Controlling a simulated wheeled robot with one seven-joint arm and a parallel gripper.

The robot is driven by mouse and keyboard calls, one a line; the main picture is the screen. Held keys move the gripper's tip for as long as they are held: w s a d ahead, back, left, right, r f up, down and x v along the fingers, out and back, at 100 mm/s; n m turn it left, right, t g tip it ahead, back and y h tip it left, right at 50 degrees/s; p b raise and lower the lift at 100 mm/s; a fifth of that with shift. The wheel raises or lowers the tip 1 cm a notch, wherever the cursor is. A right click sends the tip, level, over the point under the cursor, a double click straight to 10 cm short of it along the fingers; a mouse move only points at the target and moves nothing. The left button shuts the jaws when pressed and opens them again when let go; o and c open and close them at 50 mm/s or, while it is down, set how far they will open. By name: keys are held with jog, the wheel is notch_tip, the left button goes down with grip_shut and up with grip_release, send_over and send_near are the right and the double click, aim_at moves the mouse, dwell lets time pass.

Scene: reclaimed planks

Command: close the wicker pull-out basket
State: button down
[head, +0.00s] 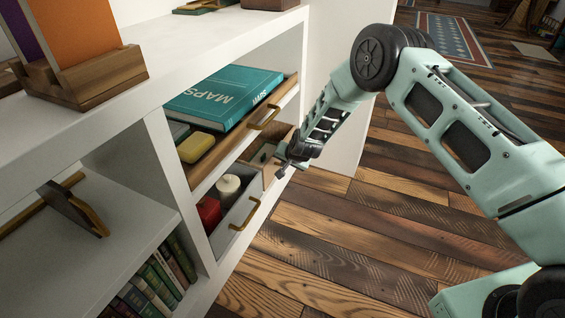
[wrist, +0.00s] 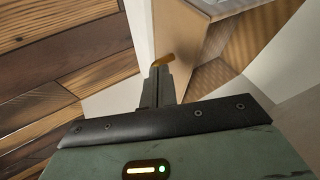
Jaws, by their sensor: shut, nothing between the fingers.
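The tan pull-out basket (head: 271,167) stands partly out of the white shelf unit, below and right of the open upper drawer. Its inside shows in part; my gripper and arm hide much of its front. In the wrist view a tan front panel (wrist: 178,38) fills the upper middle, with a brass handle (wrist: 164,60) at its lower left. My gripper (head: 283,168) is shut and empty, just in front of the basket. In the wrist view its fingertips (wrist: 158,72) are right by the handle; I cannot tell whether they touch it.
The upper drawer (head: 208,182) is open, holding a teal book (head: 225,92) and a yellow item (head: 196,147). A grey drawer (head: 236,223) with red and white items is open to the lower left. The plank floor (head: 340,235) right of the unit is clear.

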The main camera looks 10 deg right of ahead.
jog(key=s+a+r+n+g+y+p, duration=0.1)
jog(key=s+a+r+n+g+p, duration=0.2)
jog(key=s+r, duration=0.9)
jog(key=s+a+r+n+g+y+p, duration=0.1)
jog(key=s+a+r+n+p, duration=0.3)
jog(key=s+r, duration=0.85)
jog(key=s+d+r+n+g+h, duration=0.15)
jog(key=s+r, duration=0.25)
jog(key=s, duration=0.4)
jog(key=s+d+r+n+g+h, duration=0.1)
jog(key=s+d+r+n, duration=0.15)
jog(key=s+r, duration=0.4)
jog(key=s+d+r+n+g+h, duration=0.1)
jog(key=s+r+n, duration=0.15)
jog(key=s, duration=0.65)
notch_tip(320, 180, up, 38)
jog(key=p, duration=3.8)
jog(key=shift+s+d+r, duration=0.25)
jog(key=shift+d, duration=0.2)
